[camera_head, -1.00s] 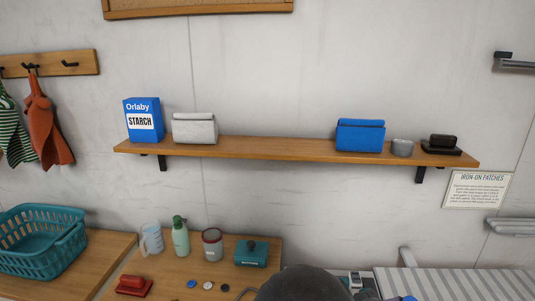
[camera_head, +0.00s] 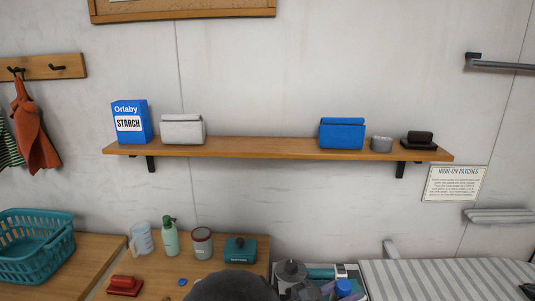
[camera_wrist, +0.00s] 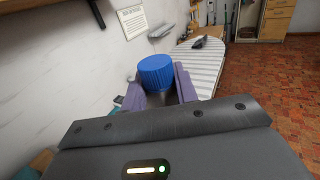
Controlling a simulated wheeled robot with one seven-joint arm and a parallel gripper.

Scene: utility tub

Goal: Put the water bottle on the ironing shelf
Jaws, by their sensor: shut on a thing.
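The ironing shelf (camera_head: 262,148) is a long wooden wall shelf on black brackets in the head view. My gripper (camera_head: 342,294) is low in that view, below the shelf. Its purple fingers are closed around the water bottle, whose blue cap (camera_head: 344,287) shows between them. In the wrist view the ribbed blue cap (camera_wrist: 156,70) sits between the fingertips of my gripper (camera_wrist: 160,88). The bottle's body is mostly hidden by my gripper.
A starch box (camera_head: 130,122), a white pouch (camera_head: 182,129), a blue pouch (camera_head: 342,133), a grey tin (camera_head: 381,144) and a dark brush (camera_head: 419,139) stand on the shelf. The shelf's middle is bare. A striped ironing board (camera_head: 440,278) lies lower right.

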